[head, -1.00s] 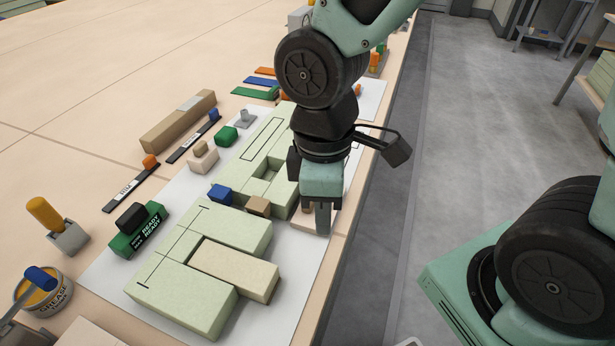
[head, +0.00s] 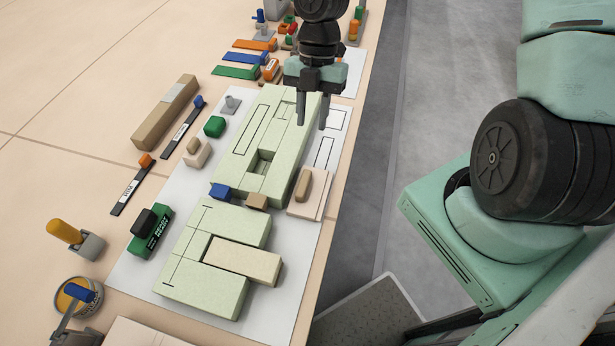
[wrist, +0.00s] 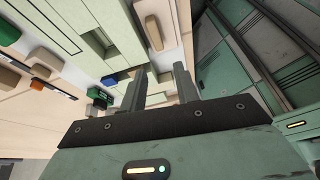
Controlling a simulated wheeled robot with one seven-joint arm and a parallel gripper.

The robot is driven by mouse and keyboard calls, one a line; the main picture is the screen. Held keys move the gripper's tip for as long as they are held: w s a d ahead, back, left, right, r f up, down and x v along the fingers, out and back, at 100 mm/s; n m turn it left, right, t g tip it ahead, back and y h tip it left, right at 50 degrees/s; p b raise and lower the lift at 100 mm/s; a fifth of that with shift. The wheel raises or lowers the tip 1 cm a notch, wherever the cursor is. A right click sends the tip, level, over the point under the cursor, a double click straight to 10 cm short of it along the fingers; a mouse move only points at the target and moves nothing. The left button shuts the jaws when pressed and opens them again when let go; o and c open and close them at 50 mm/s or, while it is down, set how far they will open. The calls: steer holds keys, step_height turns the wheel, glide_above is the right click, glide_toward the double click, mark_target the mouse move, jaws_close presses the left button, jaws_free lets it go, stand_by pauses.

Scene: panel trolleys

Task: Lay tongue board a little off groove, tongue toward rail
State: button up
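A pale green grooved assembly (head: 215,280) lies at the near end of the white sheet, with a cream board (head: 243,261) between its two arms, its right end sticking out. I cannot tell for certain which piece is the tongue board. A longer pale green panel (head: 262,135) with rectangular openings lies beyond it. A pinkish flat board with a brown handle (head: 304,187) lies to the panel's right, near the table edge. My gripper (head: 312,118) is open and empty above the panel's far right end. Its two fingers stand apart in the wrist view (wrist: 160,88), with nothing between them.
A blue block (head: 220,191) and a tan block (head: 257,201) sit between the green pieces. A long brown bar (head: 166,112), dark labelled strips and a grease tin (head: 77,296) stand left. Outlined rectangles (head: 322,152) on the sheet's right side are empty.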

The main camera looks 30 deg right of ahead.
glide_above(304, 181)
steer(key=w+d, duration=0.2)
steer(key=shift+n, duration=0.4)
steer(key=f, duration=1)
steer(key=shift+s+f+b, duration=0.1)
steer(key=shift+s+b, duration=0.15)
steer(key=shift+b, duration=0.05)
steer(key=shift+x, duration=3.1)
steer(key=shift+w+a, duration=0.15)
steer(key=shift+w, duration=0.05)
jaws_close()
